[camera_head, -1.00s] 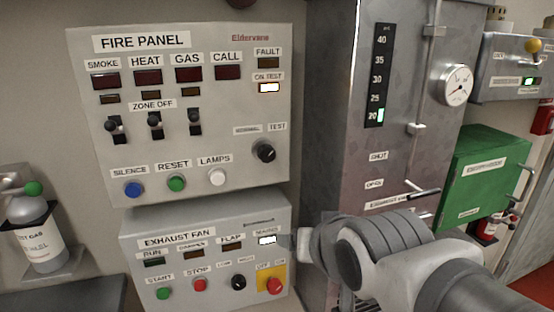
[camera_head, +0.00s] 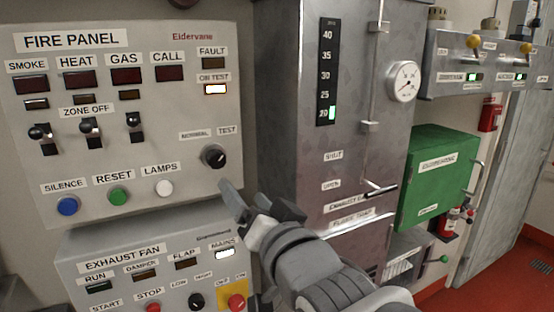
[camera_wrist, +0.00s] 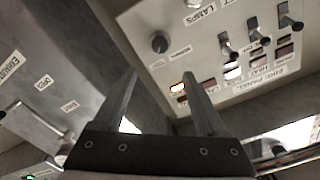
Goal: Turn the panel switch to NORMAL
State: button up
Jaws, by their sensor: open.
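The panel switch (camera_head: 214,157) is a round black knob at the lower right of the FIRE PANEL (camera_head: 120,110), between small NORMAL and TEST labels above it. Its pale mark seems to point up and right, towards TEST. The ON TEST lamp (camera_head: 215,89) is lit white. In the wrist view the knob (camera_wrist: 158,43) appears beyond the fingertips, apart from them. My gripper (camera_head: 247,196) is open and empty, below and right of the knob in the head view. Its two fingers (camera_wrist: 160,77) show spread in the wrist view.
The EXHAUST FAN panel (camera_head: 140,258) sits just below. The metal cabinet (camera_head: 290,100) stands close to the right, with a handle (camera_head: 381,192). A green box (camera_head: 438,175) hangs farther right. The space before the fire panel looks clear.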

aim_at(219, 161)
jog(key=p+x, duration=0.4)
jog(key=x, duration=1.3)
jog(key=shift+w, duration=0.15)
grip_shut()
